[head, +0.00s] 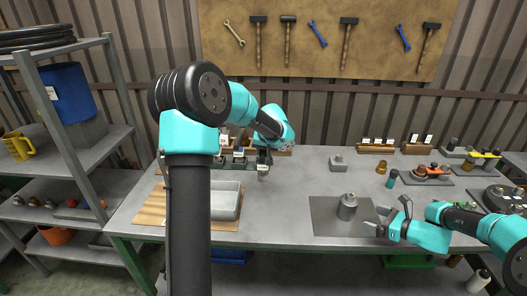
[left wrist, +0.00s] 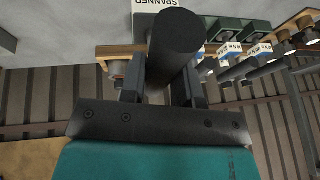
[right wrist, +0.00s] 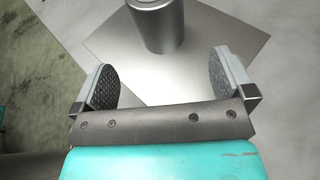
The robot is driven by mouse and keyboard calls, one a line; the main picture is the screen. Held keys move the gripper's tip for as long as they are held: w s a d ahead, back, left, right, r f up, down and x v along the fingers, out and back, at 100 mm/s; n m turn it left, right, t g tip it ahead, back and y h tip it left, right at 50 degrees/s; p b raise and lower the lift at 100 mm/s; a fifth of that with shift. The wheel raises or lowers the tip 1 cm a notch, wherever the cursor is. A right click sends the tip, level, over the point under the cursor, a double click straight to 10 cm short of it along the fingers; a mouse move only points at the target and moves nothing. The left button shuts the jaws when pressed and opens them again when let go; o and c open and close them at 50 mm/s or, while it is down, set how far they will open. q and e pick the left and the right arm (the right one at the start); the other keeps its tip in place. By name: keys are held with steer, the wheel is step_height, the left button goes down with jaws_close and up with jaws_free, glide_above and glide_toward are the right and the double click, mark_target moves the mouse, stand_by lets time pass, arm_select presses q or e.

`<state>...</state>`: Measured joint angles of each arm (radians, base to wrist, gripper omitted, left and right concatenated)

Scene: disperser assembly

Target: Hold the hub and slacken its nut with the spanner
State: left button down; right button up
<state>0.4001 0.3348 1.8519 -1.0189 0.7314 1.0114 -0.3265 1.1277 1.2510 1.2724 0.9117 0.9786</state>
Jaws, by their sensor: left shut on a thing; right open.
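The hub (head: 347,207), a grey metal cylinder with a small top part, stands upright on a flat grey plate (head: 325,226). It also shows in the right wrist view (right wrist: 163,30), just beyond my open fingers. My right gripper (head: 377,217) is open and empty, to the right of the hub and apart from it. My left gripper (head: 264,162) is shut on a thick dark cylindrical handle (left wrist: 175,45), apparently the spanner's, by the tool holders at the back of the bench. A label reading SPANNER (left wrist: 155,4) shows behind it. The spanner's head and the hub's nut cannot be made out.
A grey tray (head: 226,201) on a wooden board (head: 152,208) is at the left of the bench. A small grey block (head: 338,163) stands behind the hub. Several parts crowd the right side. The bench between tray and plate is clear.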

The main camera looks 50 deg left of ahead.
mark_target(350, 210)
steer(key=shift+x, duration=5)
steer(key=c, duration=0.3)
steer(key=shift+c, duration=0.2)
steer(key=c, duration=0.9)
steer(key=shift+c, duration=0.2)
